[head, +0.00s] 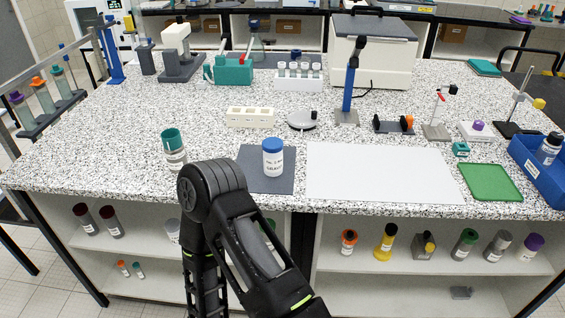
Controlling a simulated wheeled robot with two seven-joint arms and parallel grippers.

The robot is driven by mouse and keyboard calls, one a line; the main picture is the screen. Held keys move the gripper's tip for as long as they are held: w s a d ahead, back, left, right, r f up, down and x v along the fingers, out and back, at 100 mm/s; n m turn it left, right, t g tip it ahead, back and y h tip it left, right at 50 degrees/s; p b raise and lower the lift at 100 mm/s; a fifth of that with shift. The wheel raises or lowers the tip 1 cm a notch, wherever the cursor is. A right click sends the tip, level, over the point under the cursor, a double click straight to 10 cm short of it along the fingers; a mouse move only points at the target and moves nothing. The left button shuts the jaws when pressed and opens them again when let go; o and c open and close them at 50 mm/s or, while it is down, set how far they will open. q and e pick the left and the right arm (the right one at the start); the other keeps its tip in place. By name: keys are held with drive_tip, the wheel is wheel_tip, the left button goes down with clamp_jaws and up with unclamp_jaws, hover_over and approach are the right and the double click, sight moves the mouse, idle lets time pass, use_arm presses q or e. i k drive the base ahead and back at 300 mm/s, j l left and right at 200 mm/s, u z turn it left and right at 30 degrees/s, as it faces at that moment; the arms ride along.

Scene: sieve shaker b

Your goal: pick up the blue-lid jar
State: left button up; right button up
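The blue-lid jar (273,160) is a white jar with a blue lid and a printed label. It stands upright on a dark grey mat (258,182) near the front edge of the speckled bench. No gripper touches it in view. A black arm of mine bends up in front of the bench, just left of and below the jar, and covers part of the mat's front. Neither of my grippers shows in the head view.
A clear jar with a teal lid (173,146) stands left of the mat. A white sheet (378,173) lies right of it. Behind are a cream rack (250,117) and a round grey dish (302,121). A blue bin (535,172) is at far right.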

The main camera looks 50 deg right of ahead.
sight(273, 164)
drive_tip(key=z, duration=2.55)
